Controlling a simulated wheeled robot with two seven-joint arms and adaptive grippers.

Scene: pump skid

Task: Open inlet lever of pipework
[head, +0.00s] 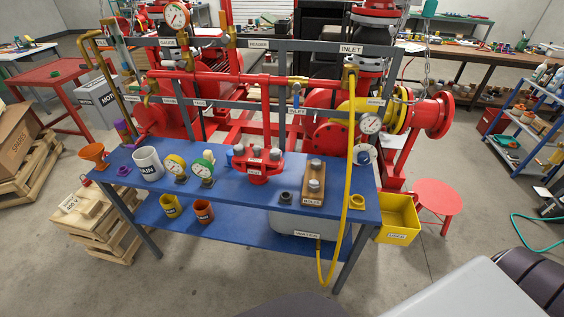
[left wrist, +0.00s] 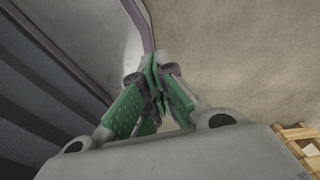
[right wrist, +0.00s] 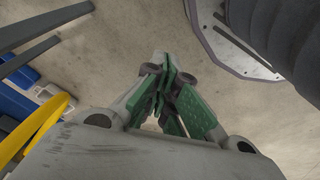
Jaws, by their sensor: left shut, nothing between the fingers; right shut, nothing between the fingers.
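The red pipework (head: 215,77) runs along a grey frame behind the blue bench in the head view. A sign reading INLET (head: 350,49) is at the frame's upper right. A small blue lever (head: 296,89) stands roughly upright on the pipework, above a smaller label (head: 297,111) that I cannot read surely. A brass fitting (head: 350,75) with a yellow hose sits below the INLET sign. My left gripper (left wrist: 157,75) is shut and empty over bare floor in the left wrist view. My right gripper (right wrist: 168,72) is shut and empty over floor. Neither gripper shows in the head view.
The blue bench (head: 225,205) stands before the pipework, carrying cups, gauges and a red valve body (head: 257,165). The yellow hose (head: 343,200) hangs over its right side. A yellow bin (head: 398,222) and red stool (head: 437,195) stand right. The floor in front is clear.

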